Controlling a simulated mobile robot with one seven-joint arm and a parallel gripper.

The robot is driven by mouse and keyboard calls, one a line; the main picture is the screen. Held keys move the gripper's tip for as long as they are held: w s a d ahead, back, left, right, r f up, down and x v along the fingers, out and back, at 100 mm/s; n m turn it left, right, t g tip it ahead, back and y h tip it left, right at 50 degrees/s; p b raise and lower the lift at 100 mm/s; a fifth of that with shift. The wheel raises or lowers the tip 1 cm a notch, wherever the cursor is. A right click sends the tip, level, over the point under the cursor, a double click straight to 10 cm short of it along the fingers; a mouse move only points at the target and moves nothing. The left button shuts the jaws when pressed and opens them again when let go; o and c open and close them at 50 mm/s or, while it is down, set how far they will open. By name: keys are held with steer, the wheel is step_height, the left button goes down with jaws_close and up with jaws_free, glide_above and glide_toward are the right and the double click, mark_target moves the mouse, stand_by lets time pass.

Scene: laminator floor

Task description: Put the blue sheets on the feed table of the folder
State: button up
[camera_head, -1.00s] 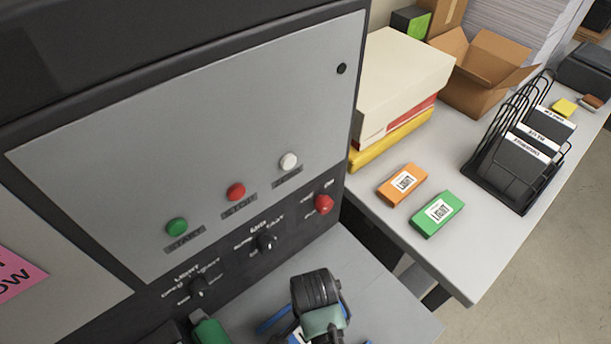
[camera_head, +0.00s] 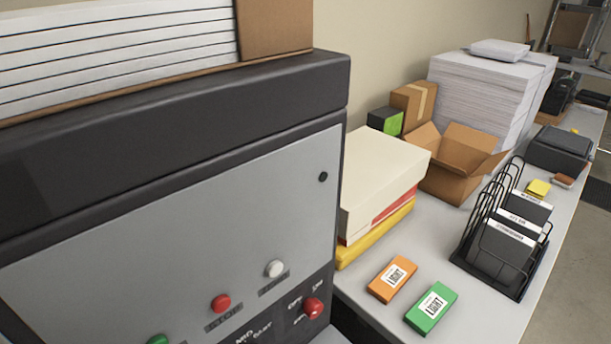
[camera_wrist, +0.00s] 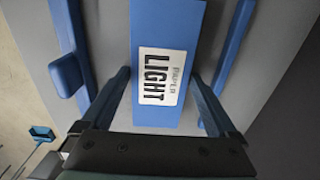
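The blue sheets are a blue pack (camera_wrist: 168,25) with a white label reading "PAPER LIGHT", in the middle of the wrist view. My gripper (camera_wrist: 162,72) has one dark finger on each side of the pack, and the fingertips meet its long edges. The pack lies between two blue guides (camera_wrist: 72,78) over a grey surface (camera_wrist: 110,25), which looks like the feed table. I cannot tell whether the pack's underside touches that surface. Neither the pack nor my gripper shows in the head view.
The grey machine panel (camera_head: 200,210) with buttons fills the head view's left. On the table (camera_head: 385,325) at right lie an orange pack (camera_head: 391,279) and a green pack (camera_head: 432,308). Boxes (camera_head: 380,180), an open carton (camera_head: 455,160) and a wire rack (camera_head: 505,240) stand behind and beside them.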

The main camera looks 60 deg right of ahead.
steer(key=shift+r, duration=0.1)
step_height(320, 180, up, 12)
stand_by(0.7)
steer(key=shift+r, duration=0.1)
stand_by(0.4)
